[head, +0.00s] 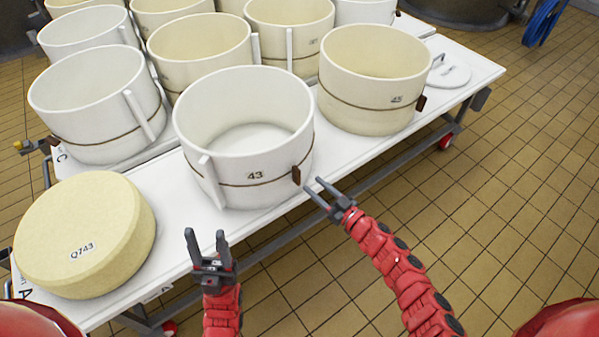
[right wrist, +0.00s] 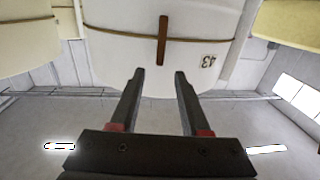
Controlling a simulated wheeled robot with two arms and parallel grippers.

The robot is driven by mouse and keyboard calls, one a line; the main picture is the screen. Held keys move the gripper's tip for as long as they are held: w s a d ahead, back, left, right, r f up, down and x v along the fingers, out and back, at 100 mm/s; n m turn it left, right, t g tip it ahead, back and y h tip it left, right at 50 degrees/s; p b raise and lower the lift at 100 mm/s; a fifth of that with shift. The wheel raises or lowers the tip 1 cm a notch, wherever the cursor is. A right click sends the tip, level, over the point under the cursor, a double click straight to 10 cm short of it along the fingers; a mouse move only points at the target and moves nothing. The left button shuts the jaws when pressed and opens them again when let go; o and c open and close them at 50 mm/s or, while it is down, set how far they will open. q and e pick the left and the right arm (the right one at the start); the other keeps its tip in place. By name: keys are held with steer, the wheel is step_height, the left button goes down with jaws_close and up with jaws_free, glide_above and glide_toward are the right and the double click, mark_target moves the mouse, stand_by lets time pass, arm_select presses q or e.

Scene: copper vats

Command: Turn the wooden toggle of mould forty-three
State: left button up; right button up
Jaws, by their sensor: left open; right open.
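Mould forty-three (head: 250,110) is a white open ring with "43" on its wall and a brown cord around it, standing near the table's front edge. Its brown wooden toggle (head: 296,174) sits upright on the cord at the right of the number. In the right wrist view the toggle (right wrist: 162,40) stands across the cord, ahead of the fingers. My right gripper (head: 322,192) is open and empty, just right of and below the toggle, apart from it. It also shows in the right wrist view (right wrist: 158,85). My left gripper (head: 206,242) is open and empty in front of the table, below the mould.
A cheese wheel marked Q743 (head: 85,235) lies at the table's left front. A cream mould (head: 372,85) with its own toggle stands right of mould forty-three. Several more moulds stand behind. A white lid (head: 449,76) lies at the right end of the table (head: 480,66). The tiled floor at right is clear.

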mark_target(300, 173)
steer(key=x, duration=0.7)
steer(key=shift+w+a+f, duration=0.1)
steer(key=shift+w+a, duration=0.05)
steer(key=shift+w, duration=0.05)
jaws_close()
